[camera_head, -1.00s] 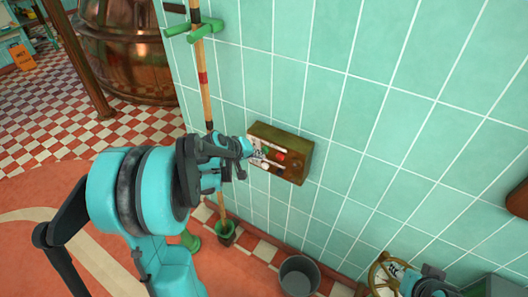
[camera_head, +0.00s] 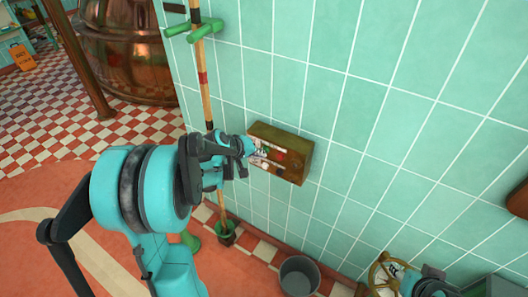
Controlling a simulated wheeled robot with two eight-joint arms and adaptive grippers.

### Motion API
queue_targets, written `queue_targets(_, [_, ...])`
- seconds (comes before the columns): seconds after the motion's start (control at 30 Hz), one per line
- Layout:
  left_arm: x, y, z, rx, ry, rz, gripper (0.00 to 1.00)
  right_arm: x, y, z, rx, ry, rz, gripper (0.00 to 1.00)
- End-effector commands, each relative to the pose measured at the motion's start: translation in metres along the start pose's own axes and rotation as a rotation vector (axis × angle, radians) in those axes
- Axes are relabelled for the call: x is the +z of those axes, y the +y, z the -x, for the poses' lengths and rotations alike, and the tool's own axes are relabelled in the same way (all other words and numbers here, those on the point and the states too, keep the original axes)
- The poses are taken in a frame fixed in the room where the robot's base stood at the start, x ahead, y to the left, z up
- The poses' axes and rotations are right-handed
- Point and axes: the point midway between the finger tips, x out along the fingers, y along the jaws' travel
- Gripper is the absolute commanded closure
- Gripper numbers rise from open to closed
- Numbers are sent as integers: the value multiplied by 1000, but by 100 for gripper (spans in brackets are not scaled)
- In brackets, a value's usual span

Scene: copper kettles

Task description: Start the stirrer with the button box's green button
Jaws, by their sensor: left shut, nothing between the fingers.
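The button box (camera_head: 292,140) is a brownish-green box on the teal tiled wall, with a pale front panel and a red button (camera_head: 277,154). My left gripper (camera_head: 258,154) is shut and empty, its fingertips at the upper left part of the panel. I cannot tell whether the tips touch it. I cannot make out the green button; the fingertips cover that part of the panel. My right gripper (camera_head: 408,281) shows small at the lower right, by a brass handwheel; its jaws are unclear. I cannot pick out the stirrer.
The brass handwheel (camera_head: 378,276) is at the lower right. A grey bucket (camera_head: 299,277) stands below the box. A wooden pole (camera_head: 204,80) hangs in green clips left of the box. A copper kettle (camera_head: 125,55) stands at the back left.

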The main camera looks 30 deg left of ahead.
Motion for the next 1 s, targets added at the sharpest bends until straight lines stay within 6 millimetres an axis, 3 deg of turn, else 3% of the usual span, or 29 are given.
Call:
queue_targets(0.57, [-2, 1, -2, 0, 1, 0, 100, 0, 0, 0, 0, 0, 0, 60])
queue_targets(1.0, [7, -7, 10, 1, 0, 0, 100, 0, 0, 0, 0, 0, 0, 60])
